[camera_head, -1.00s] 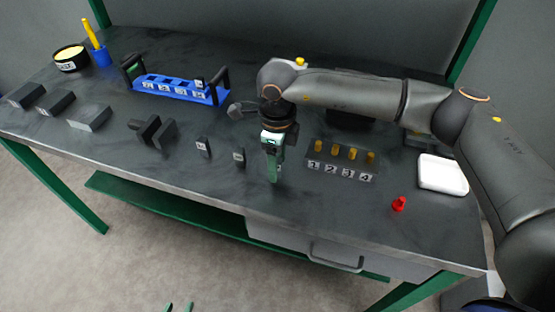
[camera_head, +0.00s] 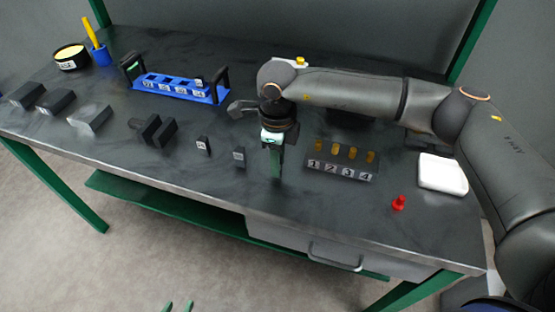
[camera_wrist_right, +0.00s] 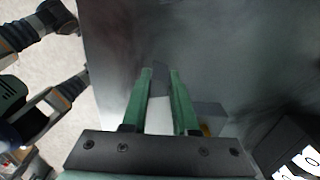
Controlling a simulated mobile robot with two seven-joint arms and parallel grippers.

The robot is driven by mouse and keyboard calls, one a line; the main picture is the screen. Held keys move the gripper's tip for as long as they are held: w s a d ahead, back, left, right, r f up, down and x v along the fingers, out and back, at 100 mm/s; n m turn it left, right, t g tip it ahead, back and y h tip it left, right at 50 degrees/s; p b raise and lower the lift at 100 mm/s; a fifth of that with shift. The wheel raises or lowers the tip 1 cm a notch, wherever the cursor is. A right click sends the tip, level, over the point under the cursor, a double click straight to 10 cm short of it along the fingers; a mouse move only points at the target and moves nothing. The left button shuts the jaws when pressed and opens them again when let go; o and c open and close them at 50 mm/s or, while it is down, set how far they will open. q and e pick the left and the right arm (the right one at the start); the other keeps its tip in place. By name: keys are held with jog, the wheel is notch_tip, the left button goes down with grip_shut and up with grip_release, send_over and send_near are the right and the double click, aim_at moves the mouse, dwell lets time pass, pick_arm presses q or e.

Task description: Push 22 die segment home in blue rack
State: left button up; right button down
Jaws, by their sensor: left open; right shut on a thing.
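The blue rack (camera_head: 222,97) stands at the back left of the table, with a row of white-labelled slots and black end handles. A small labelled block (camera_head: 199,83) stands at its right end; I cannot read which number it has. Two small dark labelled segments stand loose on the table, one at the left (camera_head: 203,146) and one at the right (camera_head: 239,157). My right gripper (camera_head: 275,172) is shut on a dark segment (camera_wrist_right: 160,82), mostly hidden by the green fingers, right of the loose segments. My left gripper (camera_head: 178,307) is open and empty at the bottom edge, away from the table.
A dark block with brass pins, numbered 1 to 4 (camera_head: 341,170), stands right of my right gripper. Several dark blocks (camera_head: 90,119), a yellow-filled bowl (camera_head: 71,58) and a blue cup (camera_head: 101,56) are at the left.

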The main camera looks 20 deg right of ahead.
jog(key=shift+r, duration=0.15)
jog(key=shift+r+p, duration=1.05)
jog(key=shift+r, duration=0.85)
